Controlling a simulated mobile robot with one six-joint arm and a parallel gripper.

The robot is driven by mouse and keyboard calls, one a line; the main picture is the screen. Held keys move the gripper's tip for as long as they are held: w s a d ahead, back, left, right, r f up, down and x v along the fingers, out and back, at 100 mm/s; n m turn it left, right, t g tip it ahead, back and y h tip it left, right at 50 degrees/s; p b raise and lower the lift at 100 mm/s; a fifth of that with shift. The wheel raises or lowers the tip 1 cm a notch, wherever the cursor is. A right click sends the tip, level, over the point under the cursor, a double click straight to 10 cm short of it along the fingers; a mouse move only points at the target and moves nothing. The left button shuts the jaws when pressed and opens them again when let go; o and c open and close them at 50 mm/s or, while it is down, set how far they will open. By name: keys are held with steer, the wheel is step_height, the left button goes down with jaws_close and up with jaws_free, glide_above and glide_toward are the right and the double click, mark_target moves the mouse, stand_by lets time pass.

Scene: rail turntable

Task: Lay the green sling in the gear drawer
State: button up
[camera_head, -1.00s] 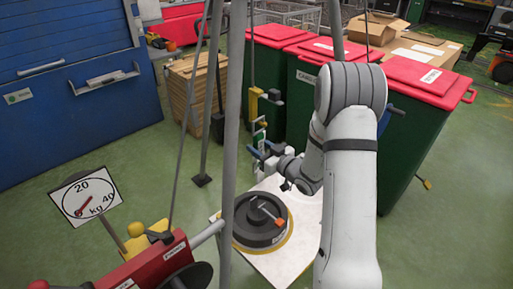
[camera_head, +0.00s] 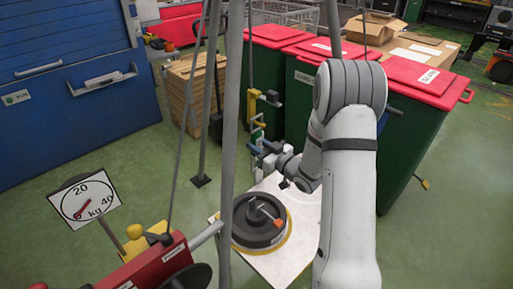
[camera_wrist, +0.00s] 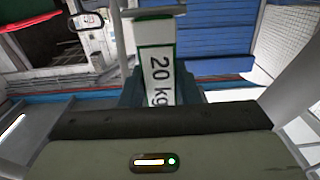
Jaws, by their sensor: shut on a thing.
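A white tag with green edges, reading "20 kg", stands upright at my fingers in the wrist view (camera_wrist: 160,75); I take it as part of the green sling. In the head view the green-and-white sling (camera_head: 257,128) shows small beside the turntable. My gripper (camera_head: 263,150) is shut on it, with blue fingertips; the wrist view shows the fingers (camera_wrist: 160,95) at the tag's lower end.
A dial sign (camera_head: 85,200) and red machine (camera_head: 165,258) are front left. Grey poles (camera_head: 233,130) stand before the cabinet. Red-lidded green bins (camera_head: 430,75) are behind.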

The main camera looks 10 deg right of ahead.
steer(key=shift+r, duration=0.25)
steer(key=b+v, duration=0.1)
steer(key=v, duration=0.8)
steer(key=shift+b, duration=0.3)
stand_by(1.0)
stand_by(0.4)
